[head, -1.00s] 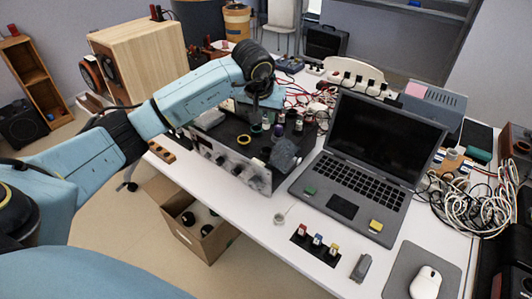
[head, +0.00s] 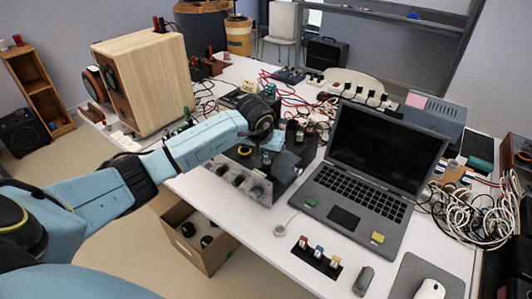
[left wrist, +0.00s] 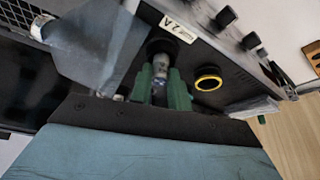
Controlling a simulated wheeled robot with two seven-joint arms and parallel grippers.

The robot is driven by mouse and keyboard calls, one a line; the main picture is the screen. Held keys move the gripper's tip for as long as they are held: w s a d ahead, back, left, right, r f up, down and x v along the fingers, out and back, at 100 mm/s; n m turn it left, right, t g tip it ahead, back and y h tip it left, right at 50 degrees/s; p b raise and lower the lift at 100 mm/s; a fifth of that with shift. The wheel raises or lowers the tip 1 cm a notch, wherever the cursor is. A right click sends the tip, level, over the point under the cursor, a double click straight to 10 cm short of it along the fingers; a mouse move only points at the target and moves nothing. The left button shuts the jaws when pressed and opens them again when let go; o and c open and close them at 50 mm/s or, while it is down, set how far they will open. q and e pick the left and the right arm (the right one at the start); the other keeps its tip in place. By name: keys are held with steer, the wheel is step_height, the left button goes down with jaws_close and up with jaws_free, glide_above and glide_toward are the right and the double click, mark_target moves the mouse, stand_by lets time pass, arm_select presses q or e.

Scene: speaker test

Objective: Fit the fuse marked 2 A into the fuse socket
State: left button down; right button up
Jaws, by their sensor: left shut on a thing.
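My left gripper (left wrist: 164,88), with green fingers, is shut on a small pale, glassy cylinder, which looks like the fuse (left wrist: 161,66). The far end of the fuse meets or nearly meets a dark round fitting (left wrist: 160,47), perhaps the fuse socket; I cannot tell whether it is inside. A white label reading 2 A (left wrist: 178,30) is on the black panel beside it. My right gripper is not in view.
A yellow ring (left wrist: 208,79) is beside the fingers. The laptop (head: 375,160) stands to the right, a wooden speaker (head: 150,80) to the left.

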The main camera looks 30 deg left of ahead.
arm_select(q)
steer(key=shift+f, duration=0.3)
steer(key=c, duration=1.6)
jaws_free()
steer(key=shift+r, duration=0.1)
steer(key=shift+r, duration=0.2)
steer(key=p+v, duration=0.1)
steer(key=v, duration=1.1)
